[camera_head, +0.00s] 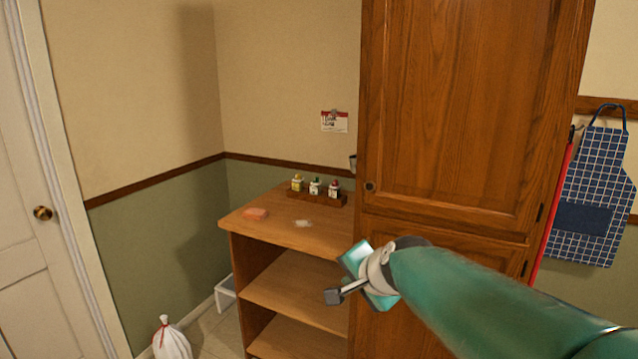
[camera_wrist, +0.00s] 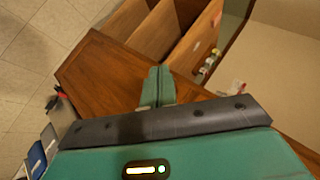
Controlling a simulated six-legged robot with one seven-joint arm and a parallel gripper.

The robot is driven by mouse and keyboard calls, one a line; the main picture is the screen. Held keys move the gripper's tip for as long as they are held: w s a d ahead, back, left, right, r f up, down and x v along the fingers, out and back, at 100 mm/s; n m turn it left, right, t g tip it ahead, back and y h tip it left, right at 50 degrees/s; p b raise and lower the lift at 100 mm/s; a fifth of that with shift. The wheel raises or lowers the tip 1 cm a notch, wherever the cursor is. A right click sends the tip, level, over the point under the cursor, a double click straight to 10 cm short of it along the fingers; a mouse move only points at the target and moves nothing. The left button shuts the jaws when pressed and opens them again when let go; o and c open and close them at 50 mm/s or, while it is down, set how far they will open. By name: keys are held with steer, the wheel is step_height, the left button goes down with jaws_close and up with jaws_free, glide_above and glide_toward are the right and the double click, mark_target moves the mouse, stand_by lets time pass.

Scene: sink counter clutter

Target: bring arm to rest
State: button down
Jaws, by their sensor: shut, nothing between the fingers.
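My arm is green and reaches in from the lower right of the head view. My gripper (camera_head: 335,296) is in front of the lower part of the wooden cabinet, to the right of the open shelves. In the wrist view my gripper (camera_wrist: 158,80) shows as two green fingers side by side with no gap between them. It is shut and holds nothing. Its fingers appear apart from the shelf unit and the cabinet, though the exact distance is hard to tell.
A tall wooden cabinet (camera_head: 455,110) stands behind my arm. The wooden shelf unit (camera_head: 270,232) carries a pink sponge (camera_head: 255,213) and a rack (camera_head: 322,199) of small bottles. A white bag (camera_head: 171,340) and white stool (camera_head: 224,292) are at lower left. A checked apron (camera_head: 595,190) hangs at right.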

steer(key=s+d+f+n+g+h, duration=0.1)
steer(key=s+d+f+n, duration=0.1)
steer(key=s, duration=0.5)
steer(key=s+d+f+n+g+h, duration=0.1)
steer(key=s+d+n, duration=0.3)
steer(key=s, duration=0.4)
steer(key=s+d+f+n+g+h, duration=0.1)
steer(key=s+d+f+n, duration=0.1)
steer(key=s, duration=0.5)
steer(key=shift+s+d+f+n+h, duration=0.3)
steer(key=shift+s+d+n, duration=0.1)
steer(key=shift+d+n, duration=0.3)
